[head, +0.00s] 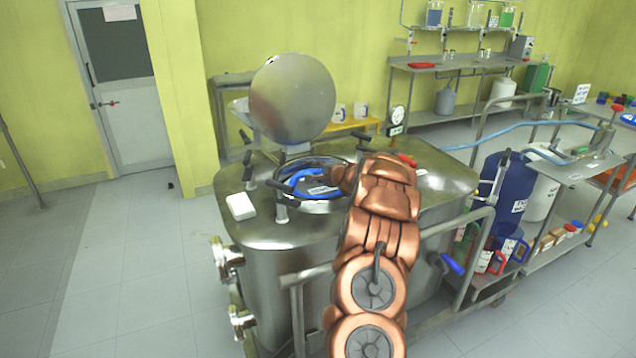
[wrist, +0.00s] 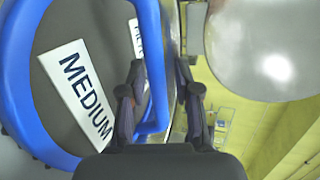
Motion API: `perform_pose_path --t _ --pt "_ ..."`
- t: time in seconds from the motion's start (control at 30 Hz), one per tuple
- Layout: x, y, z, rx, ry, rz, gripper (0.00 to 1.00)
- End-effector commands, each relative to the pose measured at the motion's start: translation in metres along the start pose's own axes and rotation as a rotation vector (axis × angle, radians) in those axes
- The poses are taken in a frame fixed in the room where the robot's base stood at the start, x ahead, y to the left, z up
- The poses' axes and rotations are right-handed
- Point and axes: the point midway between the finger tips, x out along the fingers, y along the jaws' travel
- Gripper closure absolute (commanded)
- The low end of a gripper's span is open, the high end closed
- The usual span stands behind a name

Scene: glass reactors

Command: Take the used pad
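A dark round pad-like disc with a thick blue rim (head: 297,182) lies in the open round hatch on top of the steel reactor (head: 300,265). In the wrist view its blue rim (wrist: 15,85) and white labels fill the left; one label reads MEDIUM (wrist: 80,92). A straight blue bar (wrist: 155,60) of it passes between the fingers of my gripper (wrist: 160,100). My gripper is open, with a visible gap at least on the right finger's side. In the head view my arm hides the fingertips. I cannot tell whether this disc is the used pad.
The round hatch cover (head: 293,98) stands raised behind the opening; it also shows in the wrist view (wrist: 262,45). Black clamp handles surround the hatch. A white block (head: 240,206) lies on the reactor's left top.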

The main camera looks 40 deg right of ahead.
Motion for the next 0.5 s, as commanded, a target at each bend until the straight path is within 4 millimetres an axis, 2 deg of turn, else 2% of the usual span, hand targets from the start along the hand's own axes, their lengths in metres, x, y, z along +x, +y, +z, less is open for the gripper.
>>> perform_pose_path --t 0.27,0.5 --pt "0.0009 -0.0005 -0.0001 0.000 0.000 -0.001 0.68" --pt "0.0007 -0.0009 -0.0002 -0.001 0.000 -0.002 0.93"
